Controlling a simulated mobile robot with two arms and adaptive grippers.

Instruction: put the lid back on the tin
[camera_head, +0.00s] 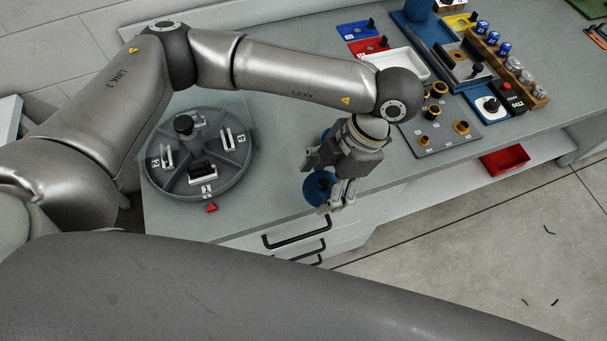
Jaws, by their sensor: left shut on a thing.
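My left gripper (326,186) hangs over the front edge area of the grey bench, pointing down. It is shut on a round blue lid (314,192), whose dark knob partly shows between the fingers. A second patch of blue (326,134) shows just behind the gripper; it may be the tin, but the gripper hides most of it. I cannot tell whether the lid touches anything below. My right gripper is not in view.
A grey round divided tray (238,172) with numbered sections stands left of the gripper. At the right are a grey board (440,143) with orange-ringed pieces, a white tray (408,62) and a wooden rack (538,98). Drawers with black handles (296,236) are below the front edge.

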